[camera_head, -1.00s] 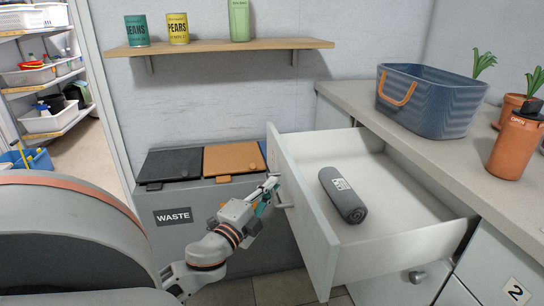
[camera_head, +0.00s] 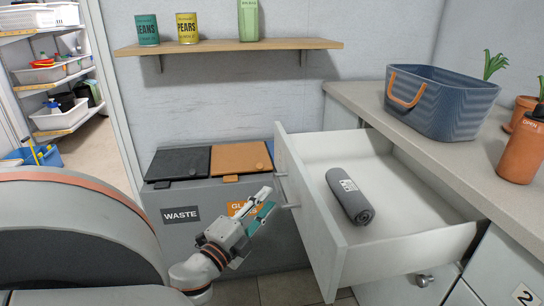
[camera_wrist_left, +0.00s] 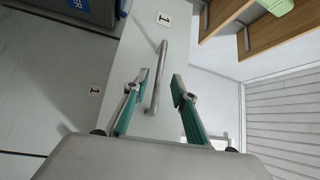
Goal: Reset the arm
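My left gripper (camera_head: 268,203) is just left of the open drawer's front (camera_head: 310,215), apart from its handle (camera_head: 282,187). In the left wrist view the two teal fingers (camera_wrist_left: 161,88) are spread apart. The bar handle (camera_wrist_left: 158,75) lies ahead of them, with nothing held. The drawer is pulled out and a rolled grey towel (camera_head: 349,196) lies in it. My right gripper is not in either view.
A bin unit with a WASTE label (camera_head: 181,214) stands behind my left gripper. A blue basket (camera_head: 440,103) and an orange canister (camera_head: 521,150) are on the counter (camera_head: 400,122). A shelf (camera_head: 230,47) with cans is on the wall.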

